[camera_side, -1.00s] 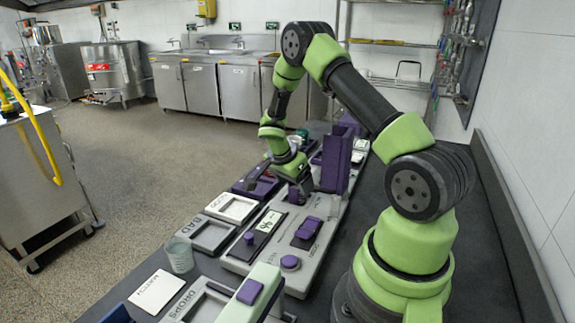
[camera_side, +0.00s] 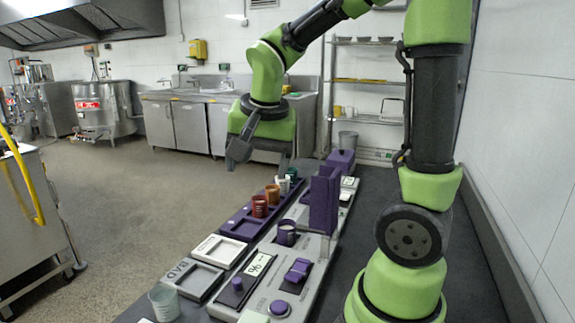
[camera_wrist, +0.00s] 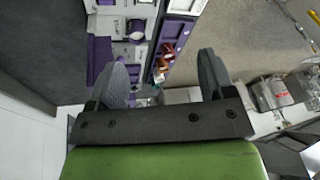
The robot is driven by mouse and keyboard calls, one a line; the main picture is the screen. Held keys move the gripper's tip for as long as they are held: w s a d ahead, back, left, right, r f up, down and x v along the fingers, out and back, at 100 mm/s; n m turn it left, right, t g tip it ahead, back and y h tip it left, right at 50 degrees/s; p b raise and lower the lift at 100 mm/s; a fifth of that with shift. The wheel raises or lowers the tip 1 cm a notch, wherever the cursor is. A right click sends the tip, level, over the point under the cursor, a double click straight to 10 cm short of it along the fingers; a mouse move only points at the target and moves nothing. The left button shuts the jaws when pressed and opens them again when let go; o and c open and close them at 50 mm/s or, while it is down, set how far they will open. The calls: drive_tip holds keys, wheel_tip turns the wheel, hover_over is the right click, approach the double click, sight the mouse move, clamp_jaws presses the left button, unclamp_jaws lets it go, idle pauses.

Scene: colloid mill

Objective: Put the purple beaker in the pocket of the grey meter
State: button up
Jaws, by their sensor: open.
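The purple beaker (camera_side: 287,232) stands upright in the side view at the pocket of the grey meter (camera_side: 262,292), beside a tall purple block. Its lower part is hidden, so I cannot tell how deep it sits. My gripper (camera_side: 260,157) is up in the air, behind and above the row of equipment, well apart from the beaker. In the wrist view my gripper (camera_wrist: 163,68) has its two fingers wide apart with nothing between them.
A purple rack (camera_side: 240,226) holds several coloured beakers left of the meter. A tall purple block (camera_side: 324,199) rises beside the pocket. White-framed trays (camera_side: 219,250) and a clear beaker (camera_side: 164,302) are nearer the camera. The air around my gripper is free.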

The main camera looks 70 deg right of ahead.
drive_tip(key=s+a+r+n+t+y, duration=0.4)
drive_tip(key=s+a+n, duration=0.5)
drive_tip(key=a, duration=0.1)
drive_tip(key=shift+s+r+n, duration=0.15)
drive_tip(key=shift+s+n, duration=0.05)
drive_tip(key=shift+n, duration=0.1)
